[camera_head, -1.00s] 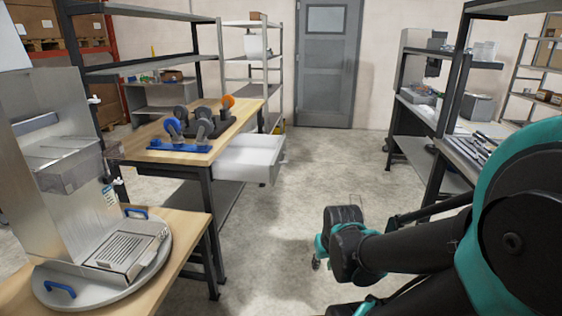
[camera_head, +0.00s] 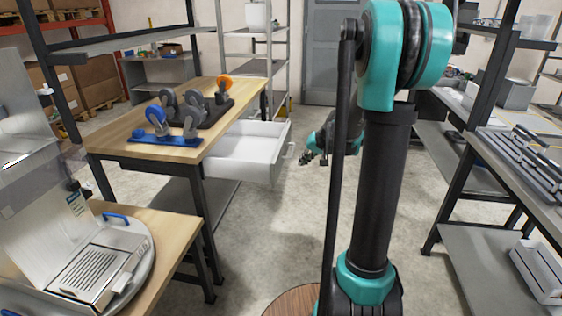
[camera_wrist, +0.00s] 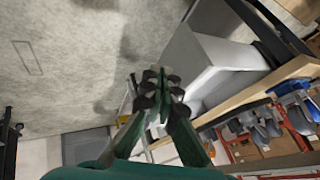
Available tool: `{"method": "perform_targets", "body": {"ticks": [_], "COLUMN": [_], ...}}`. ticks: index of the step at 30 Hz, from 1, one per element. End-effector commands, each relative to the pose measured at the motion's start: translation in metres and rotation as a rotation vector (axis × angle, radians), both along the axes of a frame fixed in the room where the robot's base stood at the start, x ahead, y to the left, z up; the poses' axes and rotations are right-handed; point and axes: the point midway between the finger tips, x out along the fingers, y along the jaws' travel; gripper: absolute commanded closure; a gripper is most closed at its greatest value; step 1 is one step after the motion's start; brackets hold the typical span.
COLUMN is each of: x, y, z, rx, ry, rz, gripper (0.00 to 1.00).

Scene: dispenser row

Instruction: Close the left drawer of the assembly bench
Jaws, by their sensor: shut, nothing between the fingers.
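The wooden-topped assembly bench (camera_head: 125,130) stands left of centre in the head view. A white drawer (camera_head: 245,165) sticks out open from its right side, with a small handle on its front. In the wrist view the drawer (camera_wrist: 190,62) lies just right of and beyond the fingertips. My gripper (camera_head: 309,158) is to the right of the drawer front in the head view, apart from it. In the wrist view my gripper (camera_wrist: 158,82) has its fingertips together with nothing between them. Part of it is hidden behind my arm in the head view.
Wheeled casters (camera_head: 190,112) stand on the bench top. A nearer table (camera_head: 170,240) with a metal machine is at the lower left. A workbench (camera_head: 480,165) with trays stands at the right. Open concrete floor lies between the rows.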

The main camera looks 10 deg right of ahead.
Motion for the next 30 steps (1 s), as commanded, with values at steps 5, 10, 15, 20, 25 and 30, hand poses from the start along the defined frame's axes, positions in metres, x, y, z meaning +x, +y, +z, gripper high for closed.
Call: {"method": "perform_targets", "body": {"ticks": [5, 10, 15, 20, 25, 30], "x": [0.012, 0.021, 0.035, 0.048, 0.062, 0.068], "y": [-0.001, 0.005, 0.014, 0.024, 0.032, 0.057], "z": [-0.003, -0.017, -0.039, -0.061, -0.082, -0.08], "rx": [0.015, 0.015, 0.013, 0.013, 0.013, 0.012], "ry": [-0.006, -0.006, -0.006, -0.006, -0.006, -0.006], "rz": [-0.004, -0.003, -0.002, -0.003, -0.003, -0.001], "gripper": [1.0, 1.0, 1.0, 1.0, 1.0, 1.0]}}
